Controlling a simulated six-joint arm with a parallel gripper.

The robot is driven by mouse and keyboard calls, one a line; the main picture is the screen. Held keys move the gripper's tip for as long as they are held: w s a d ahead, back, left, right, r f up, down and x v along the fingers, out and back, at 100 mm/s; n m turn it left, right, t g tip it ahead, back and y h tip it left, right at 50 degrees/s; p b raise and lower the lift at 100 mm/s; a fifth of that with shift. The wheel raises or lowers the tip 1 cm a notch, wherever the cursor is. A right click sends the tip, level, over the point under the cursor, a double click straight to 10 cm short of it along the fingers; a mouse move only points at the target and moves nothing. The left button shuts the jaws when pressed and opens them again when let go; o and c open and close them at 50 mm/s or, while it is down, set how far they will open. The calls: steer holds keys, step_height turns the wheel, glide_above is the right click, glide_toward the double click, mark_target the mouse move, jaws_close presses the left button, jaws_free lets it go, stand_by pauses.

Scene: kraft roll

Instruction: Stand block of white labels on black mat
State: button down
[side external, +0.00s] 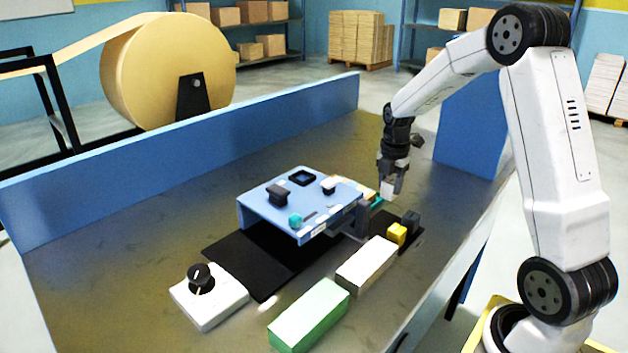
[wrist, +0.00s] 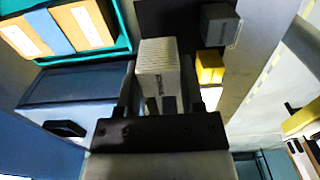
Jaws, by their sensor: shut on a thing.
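The block of white labels (wrist: 157,58) is a ribbed white stack between the fingers of my gripper (wrist: 158,92) in the wrist view. In the side view my gripper (side external: 390,184) points down, shut on the white block (side external: 387,188), and holds it above the table behind the blue stand. A small black mat (side external: 413,245) lies below and to the right, bearing a yellow block (side external: 396,234) and a dark grey block (side external: 410,221). In the wrist view a black mat (wrist: 172,18) shows beyond the labels. The underside of the labels is hidden.
A blue stand (side external: 262,205) with small items on top straddles a larger black mat (side external: 238,262). A long white block (side external: 367,264), a green block (side external: 309,315) and a knob box (side external: 209,298) line the front. A teal tray (wrist: 120,45) shows at upper left.

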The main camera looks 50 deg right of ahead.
glide_above(385, 218)
steer(key=shift+s+f, duration=0.1)
steer(key=shift+f, duration=2.5)
steer(key=shift+f, duration=0.75)
stand_by(1.0)
steer(key=shift+c, duration=0.7)
jaws_free()
steer(key=shift+r, duration=3.9)
steer(key=shift+a, duration=0.1)
